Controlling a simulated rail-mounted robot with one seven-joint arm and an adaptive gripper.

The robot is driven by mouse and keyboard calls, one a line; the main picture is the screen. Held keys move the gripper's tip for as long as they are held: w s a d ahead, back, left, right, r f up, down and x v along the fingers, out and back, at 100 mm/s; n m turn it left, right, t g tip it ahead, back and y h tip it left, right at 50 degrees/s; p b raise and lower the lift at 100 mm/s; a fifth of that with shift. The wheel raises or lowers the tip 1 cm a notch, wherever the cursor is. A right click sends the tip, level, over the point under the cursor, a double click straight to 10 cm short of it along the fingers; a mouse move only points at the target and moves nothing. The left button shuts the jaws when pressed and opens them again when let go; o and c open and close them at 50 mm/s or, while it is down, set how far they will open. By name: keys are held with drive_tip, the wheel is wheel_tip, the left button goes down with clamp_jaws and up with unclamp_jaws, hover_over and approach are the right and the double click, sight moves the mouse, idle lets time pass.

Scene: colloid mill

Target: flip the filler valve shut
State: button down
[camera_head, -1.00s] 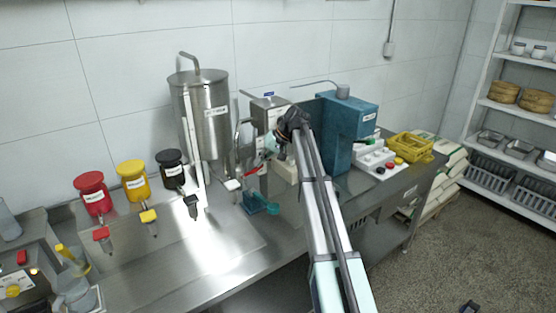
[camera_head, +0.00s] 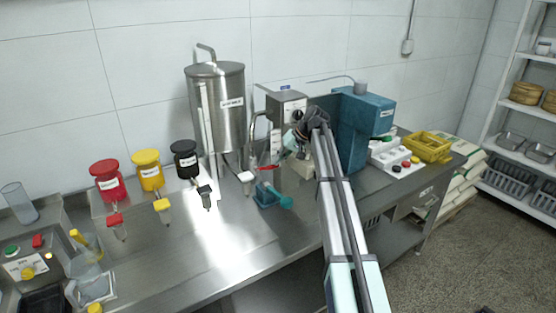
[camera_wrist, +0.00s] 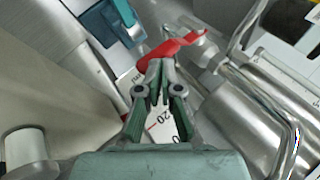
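The filler valve's red lever (camera_wrist: 172,47) shows in the wrist view just beyond my gripper's fingertips (camera_wrist: 158,68), beside a metal pipe fitting. In the head view the red lever (camera_head: 267,168) is small, at the front of the filler by the steel tank (camera_head: 222,110). My gripper (camera_head: 290,153) is beside it there, partly hidden by my arm. In the wrist view the fingers are drawn together, their tips at the lever's lower edge. Whether they touch it is unclear, and nothing is clearly held between them.
A teal scoop-like object (camera_head: 270,195) lies on the bench below the lever. Bent metal pipes (camera_wrist: 265,80) crowd the right of the wrist view. A blue machine (camera_head: 362,125) stands to the right. Red, yellow and black hoppers (camera_head: 184,160) stand left. The front bench is mostly clear.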

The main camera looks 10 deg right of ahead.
drive_tip(key=shift+s+f, duration=0.1)
drive_tip(key=shift+f, duration=0.1)
drive_tip(key=v, duration=0.3)
drive_tip(key=w+v, duration=0.1)
drive_tip(key=v, duration=0.3)
drive_tip(key=d+b+v, duration=0.1)
drive_tip(key=v, duration=0.3)
drive_tip(key=shift+w+f, duration=0.2)
drive_tip(key=shift+w, duration=0.05)
drive_tip(key=shift+s+d+r, duration=0.1)
drive_tip(key=shift+d+r, duration=0.3)
drive_tip(key=shift+d, duration=0.25)
